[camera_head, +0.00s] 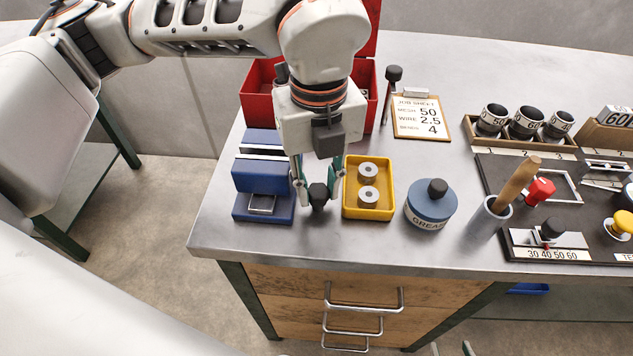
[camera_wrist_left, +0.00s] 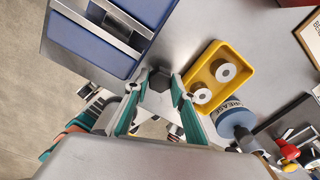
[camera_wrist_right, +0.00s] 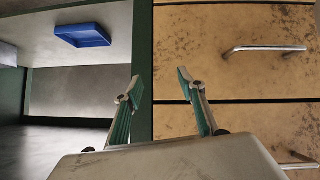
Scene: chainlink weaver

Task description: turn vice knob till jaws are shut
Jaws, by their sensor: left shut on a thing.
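The blue vice (camera_head: 262,178) stands at the left of the bench top, and it also shows at the top left of the left wrist view (camera_wrist_left: 85,50). Its blue jaw blocks have a visible gap with pale metal faces between them. The black vice knob (camera_head: 318,196) sits at the vice's right side; in the left wrist view the knob (camera_wrist_left: 159,79) is between the fingertips. My left gripper (camera_head: 318,185) points down and is shut on the knob. My right gripper (camera_wrist_right: 160,82) is open and empty in front of the bench drawers.
A yellow tray (camera_head: 368,213) with two metal rolls stands close to the right of my left gripper. A blue grease tin (camera_head: 430,203) is further right. A red box (camera_head: 258,93) stands behind. Drawer handles (camera_wrist_right: 265,48) stick out near my right gripper.

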